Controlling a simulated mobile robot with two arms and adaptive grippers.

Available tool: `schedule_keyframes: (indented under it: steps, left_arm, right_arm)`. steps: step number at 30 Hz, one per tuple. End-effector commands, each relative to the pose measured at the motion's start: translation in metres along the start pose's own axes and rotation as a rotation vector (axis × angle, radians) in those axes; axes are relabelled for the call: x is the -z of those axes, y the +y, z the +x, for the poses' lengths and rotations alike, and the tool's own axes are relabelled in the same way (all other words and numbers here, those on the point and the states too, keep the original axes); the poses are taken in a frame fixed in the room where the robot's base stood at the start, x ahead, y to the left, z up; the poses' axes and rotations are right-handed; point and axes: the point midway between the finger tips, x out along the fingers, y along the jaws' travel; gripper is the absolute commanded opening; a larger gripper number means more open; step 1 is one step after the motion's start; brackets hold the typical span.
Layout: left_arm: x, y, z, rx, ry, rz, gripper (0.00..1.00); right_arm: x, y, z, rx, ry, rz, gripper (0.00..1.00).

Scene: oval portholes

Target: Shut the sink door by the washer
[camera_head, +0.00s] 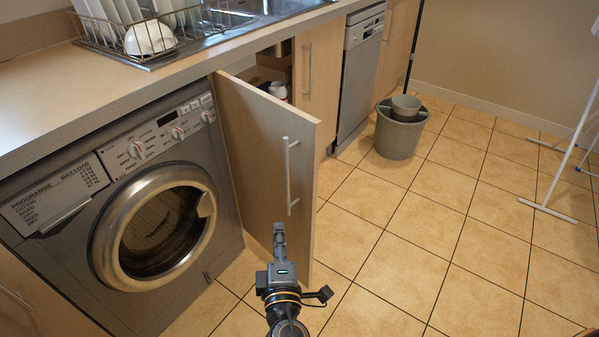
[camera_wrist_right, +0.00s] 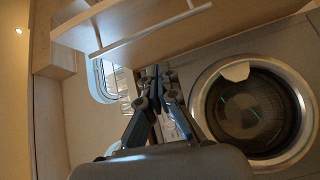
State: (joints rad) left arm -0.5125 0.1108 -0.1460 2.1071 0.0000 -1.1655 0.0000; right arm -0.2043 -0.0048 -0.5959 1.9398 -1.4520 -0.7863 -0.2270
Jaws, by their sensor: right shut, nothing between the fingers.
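The sink door (camera_head: 262,165) is a pale wooden panel beside the grey washer (camera_head: 150,215). It stands partly open, swung out from the cabinet, with a long pale bar handle (camera_head: 289,175) near its free edge. My right gripper (camera_head: 279,230) is shut and empty, in front of the door's lower part and below the handle. I cannot tell whether it touches the door. In the right wrist view, the shut fingertips (camera_wrist_right: 155,72) point up the picture, with the washer's round window (camera_wrist_right: 253,112) to their right. A pale bar handle (camera_wrist_right: 150,28) crosses the top. My left gripper is out of view.
The cabinet opening shows a white container (camera_head: 278,90) inside. A dishwasher (camera_head: 360,75) stands farther along the counter. Grey buckets (camera_head: 400,130) stand on the floor, and a white rack's legs (camera_head: 560,165) are at right. The tiled floor between is clear.

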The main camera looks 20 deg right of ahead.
Motion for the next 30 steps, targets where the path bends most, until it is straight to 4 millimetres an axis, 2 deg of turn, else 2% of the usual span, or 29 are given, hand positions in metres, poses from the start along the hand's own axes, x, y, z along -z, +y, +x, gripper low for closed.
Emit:
schedule_keyframes:
  steps: [1,3,6,11,22,30]
  left_arm:
    - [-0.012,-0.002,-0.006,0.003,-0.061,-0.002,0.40]
    - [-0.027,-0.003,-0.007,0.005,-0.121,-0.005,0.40]
    - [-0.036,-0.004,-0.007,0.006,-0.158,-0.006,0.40]
    - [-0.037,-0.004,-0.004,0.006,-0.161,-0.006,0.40]
    - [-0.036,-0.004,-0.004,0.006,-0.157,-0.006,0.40]
    - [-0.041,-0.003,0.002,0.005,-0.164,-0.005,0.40]
  right_arm:
    - [-0.004,0.008,-0.001,-0.010,-0.038,-0.034,0.00]
    - [-0.010,0.011,-0.002,-0.020,-0.077,-0.065,0.00]
    - [-0.013,0.012,0.001,-0.030,-0.101,-0.084,0.00]
    - [-0.016,0.013,0.020,-0.032,-0.102,-0.084,0.00]
    - [-0.023,0.015,0.098,-0.031,-0.100,-0.084,0.00]
    - [-0.050,0.017,0.119,-0.028,-0.099,-0.083,0.00]
